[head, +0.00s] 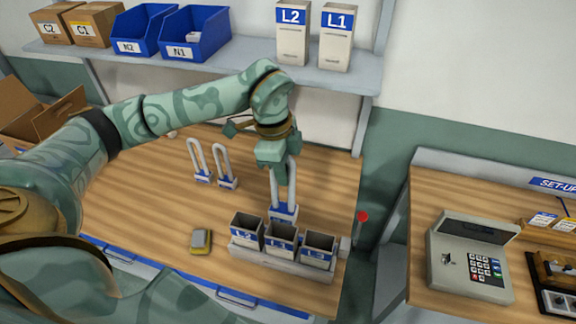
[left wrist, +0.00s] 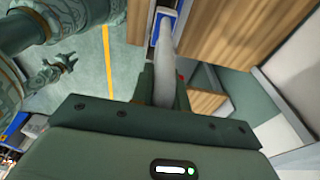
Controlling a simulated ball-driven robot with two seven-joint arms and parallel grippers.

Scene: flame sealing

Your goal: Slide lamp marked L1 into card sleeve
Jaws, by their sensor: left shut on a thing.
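My left gripper (head: 275,155) is shut on the upper part of a U-shaped white lamp (head: 283,212) with a blue-and-white base. The lamp hangs upright, base down, just behind the sleeve rack (head: 270,262); its mark is not readable. The lamp's pale tube (left wrist: 165,75) also shows between the fingers in the left wrist view. The rack holds three open card sleeves: a left one marked L2 (head: 247,232), a middle one (head: 281,241), seemingly marked L1, and a right one (head: 318,250), seemingly marked L2. The lamp's base overlaps the middle sleeve's back edge in view; contact cannot be told.
Two more lamps (head: 200,160) (head: 224,168) stand on the wooden bench left of my gripper. A small yellow-grey block (head: 201,241) lies left of the rack. Cartons marked L2 (head: 293,32) and L1 (head: 337,37) stand on the shelf. A keypad machine (head: 472,258) is on the right bench.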

